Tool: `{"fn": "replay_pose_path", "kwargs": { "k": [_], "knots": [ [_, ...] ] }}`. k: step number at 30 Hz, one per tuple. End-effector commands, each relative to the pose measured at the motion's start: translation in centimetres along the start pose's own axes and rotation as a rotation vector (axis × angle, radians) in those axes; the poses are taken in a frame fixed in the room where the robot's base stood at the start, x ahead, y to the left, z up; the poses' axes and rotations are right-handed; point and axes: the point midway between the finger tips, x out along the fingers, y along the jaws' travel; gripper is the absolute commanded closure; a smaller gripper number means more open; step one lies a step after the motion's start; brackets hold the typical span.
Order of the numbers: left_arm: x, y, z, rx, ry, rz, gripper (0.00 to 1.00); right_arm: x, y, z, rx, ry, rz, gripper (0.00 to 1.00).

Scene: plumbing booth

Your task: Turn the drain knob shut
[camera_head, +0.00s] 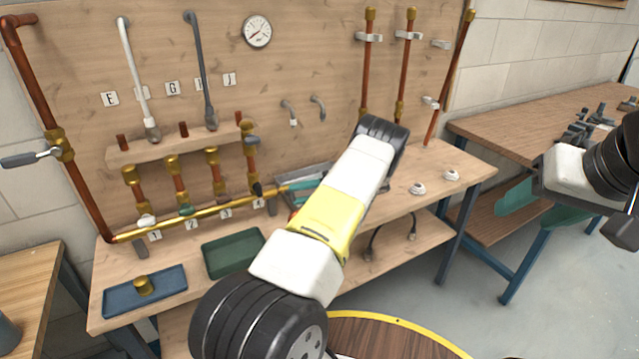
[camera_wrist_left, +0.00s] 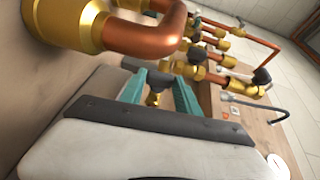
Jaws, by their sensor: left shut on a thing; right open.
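A long brass manifold (camera_head: 190,221) runs along the back of the bench, with several copper risers standing on it. My left gripper (camera_head: 288,186) is at its right end, teal fingers shut on the drain knob there; the fingers and arm mostly hide the knob in the head view. In the left wrist view, a small brass piece (camera_wrist_left: 154,98) of the drain shows between the fingers of my left gripper (camera_wrist_left: 160,92), with a dark grey handle just beyond. Whether the knob is fully turned cannot be told. My right gripper (camera_head: 550,207) is open and empty at the far right.
A green tray (camera_head: 234,254) and a blue tray (camera_head: 120,303) with a brass fitting (camera_head: 143,286) lie on the bench front. A grey tray (camera_head: 308,172) sits near my left fingers. Copper pipes (camera_head: 405,75) rise behind my forearm. Bench space at right holds two white fittings.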

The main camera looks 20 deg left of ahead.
Motion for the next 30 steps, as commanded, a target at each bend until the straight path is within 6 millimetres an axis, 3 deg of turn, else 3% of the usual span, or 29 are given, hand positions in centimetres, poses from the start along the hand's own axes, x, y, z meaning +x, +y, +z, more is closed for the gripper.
{"fn": "replay_pose_path", "kwargs": {
  "k": [15,16,19,30],
  "knots": [
    [-0.01,0.04,-0.01,0.008,0.000,-0.018,1.00,0.00,0.00,0.00,0.000,0.000,0.000,0.45],
    [0.00,0.05,-0.01,0.008,0.000,-0.018,0.58,0.00,0.00,0.00,0.000,0.000,0.000,0.45],
    [0.01,0.05,-0.01,0.008,0.000,-0.018,0.40,0.00,0.00,0.00,0.000,0.000,0.000,0.45],
    [0.05,0.17,0.03,0.009,0.000,-0.014,0.40,0.00,0.00,0.00,0.000,0.000,0.000,0.45]
  ]
}}
